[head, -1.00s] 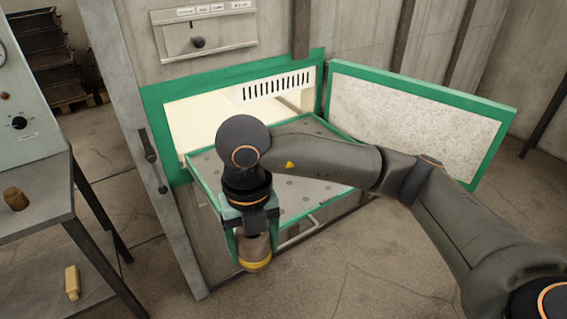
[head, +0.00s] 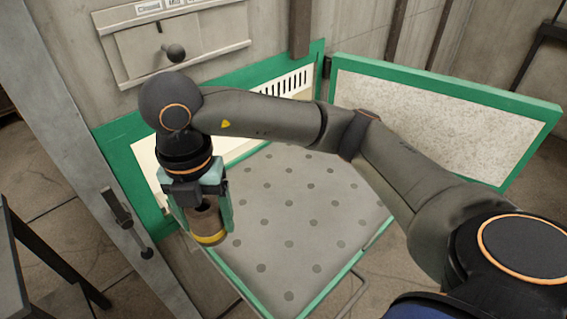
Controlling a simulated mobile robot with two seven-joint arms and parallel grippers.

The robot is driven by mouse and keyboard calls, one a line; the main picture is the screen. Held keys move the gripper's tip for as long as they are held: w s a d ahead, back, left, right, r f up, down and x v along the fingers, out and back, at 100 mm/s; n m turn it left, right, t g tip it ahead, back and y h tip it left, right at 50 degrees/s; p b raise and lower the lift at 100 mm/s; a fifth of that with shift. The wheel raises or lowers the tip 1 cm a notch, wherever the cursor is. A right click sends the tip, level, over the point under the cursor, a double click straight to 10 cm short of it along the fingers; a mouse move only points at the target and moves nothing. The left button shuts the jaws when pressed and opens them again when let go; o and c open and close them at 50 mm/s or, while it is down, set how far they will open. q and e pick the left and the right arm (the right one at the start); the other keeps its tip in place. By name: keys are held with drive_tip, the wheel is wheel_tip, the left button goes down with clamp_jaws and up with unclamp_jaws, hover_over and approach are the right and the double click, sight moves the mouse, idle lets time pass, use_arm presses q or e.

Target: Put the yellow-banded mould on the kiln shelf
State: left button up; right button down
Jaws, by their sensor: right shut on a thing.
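The yellow-banded mould (head: 208,226) is a small brown cylinder with a yellow band near its lower end. My right gripper (head: 207,212) is shut on it, with a teal finger on either side, and points downward. The mould hangs over the left side of the kiln shelf (head: 300,215), a grey plate with dark round holes and a green rim. I cannot tell how high above the shelf the mould is. My left gripper is not in view.
The kiln door (head: 440,115), with a green frame and pale panel, stands open at the right. My right arm crosses the kiln opening. A latch handle (head: 125,222) juts from the left post. The shelf's middle and right are bare.

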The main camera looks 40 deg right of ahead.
drive_tip(key=w+d+f, duration=0.1)
drive_tip(key=d+f, duration=0.1)
drive_tip(key=d, duration=0.2)
drive_tip(key=w+d+f+b, duration=0.1)
drive_tip(key=d+f, duration=0.2)
drive_tip(key=d, duration=0.1)
drive_tip(key=w+d+f, duration=0.1)
drive_tip(key=d+f, duration=0.2)
drive_tip(key=d, duration=0.1)
drive_tip(key=shift+w+d+f, duration=0.25)
drive_tip(key=shift+w, duration=0.05)
drive_tip(key=shift+d+f, duration=0.25)
drive_tip(key=shift+f, duration=0.15)
drive_tip(key=f, duration=0.3)
drive_tip(key=shift+w+d+f, duration=0.1)
drive_tip(key=shift+w+d, duration=0.05)
drive_tip(key=shift+d, duration=0.1)
drive_tip(key=shift+f, duration=0.15)
drive_tip(key=shift+f, duration=0.15)
unclamp_jaws()
